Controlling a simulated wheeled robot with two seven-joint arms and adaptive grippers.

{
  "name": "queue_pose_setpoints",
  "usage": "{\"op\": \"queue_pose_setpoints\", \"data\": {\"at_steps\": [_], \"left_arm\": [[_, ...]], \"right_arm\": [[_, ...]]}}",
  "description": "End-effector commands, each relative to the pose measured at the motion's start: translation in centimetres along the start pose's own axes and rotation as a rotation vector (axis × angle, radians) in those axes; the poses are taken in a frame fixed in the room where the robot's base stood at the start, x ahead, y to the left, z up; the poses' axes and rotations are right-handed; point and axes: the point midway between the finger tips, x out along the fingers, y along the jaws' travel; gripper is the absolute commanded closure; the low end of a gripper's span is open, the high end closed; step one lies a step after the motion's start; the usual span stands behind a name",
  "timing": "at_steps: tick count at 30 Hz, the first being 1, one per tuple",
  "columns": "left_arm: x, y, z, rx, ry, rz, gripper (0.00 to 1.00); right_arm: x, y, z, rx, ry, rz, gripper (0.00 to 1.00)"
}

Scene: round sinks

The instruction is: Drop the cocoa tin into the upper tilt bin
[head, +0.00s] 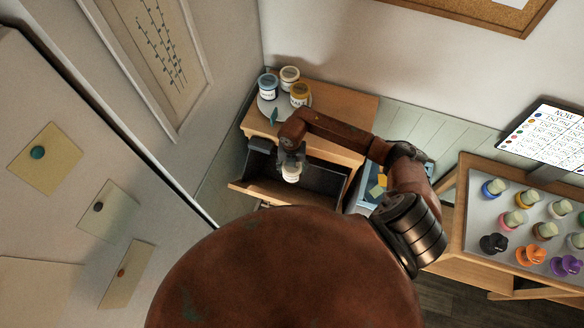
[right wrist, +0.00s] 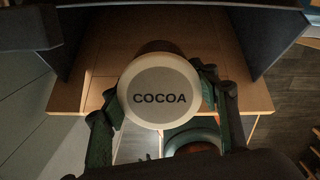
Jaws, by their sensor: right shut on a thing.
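The cocoa tin (head: 291,174) is small with a pale lid. It hangs upright in my right gripper (head: 290,163). In the right wrist view its round lid, lettered COCOA (right wrist: 159,90), sits between the two green fingers, which are shut on it. The upper tilt bin (head: 325,184) is tipped open at the front of the wooden cabinet, with a dark inside and a wooden front. My left gripper is not in view.
A blue container (head: 378,181) stands right of the cabinet. A table (head: 470,230) with several coloured jars is farther right.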

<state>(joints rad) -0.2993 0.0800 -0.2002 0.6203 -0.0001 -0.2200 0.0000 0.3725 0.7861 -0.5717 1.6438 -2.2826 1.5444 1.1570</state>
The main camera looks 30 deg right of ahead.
Motion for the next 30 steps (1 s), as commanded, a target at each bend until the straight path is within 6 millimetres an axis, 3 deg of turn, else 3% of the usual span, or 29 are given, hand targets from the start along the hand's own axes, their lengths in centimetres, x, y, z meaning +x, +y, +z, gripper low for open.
{"op": "queue_pose_setpoints", "data": {"at_steps": [11,12,20,30], "left_arm": [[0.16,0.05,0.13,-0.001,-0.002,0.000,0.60],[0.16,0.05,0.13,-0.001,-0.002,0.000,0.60],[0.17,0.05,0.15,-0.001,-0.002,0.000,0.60],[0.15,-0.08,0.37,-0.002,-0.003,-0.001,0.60]], "right_arm": [[0.25,0.03,0.01,0.000,0.000,0.000,0.70],[0.24,0.03,0.01,0.000,0.000,0.001,0.42],[0.24,0.03,0.00,0.000,0.000,0.000,0.24],[-0.10,0.04,0.03,0.000,-0.001,0.001,0.24]]}}
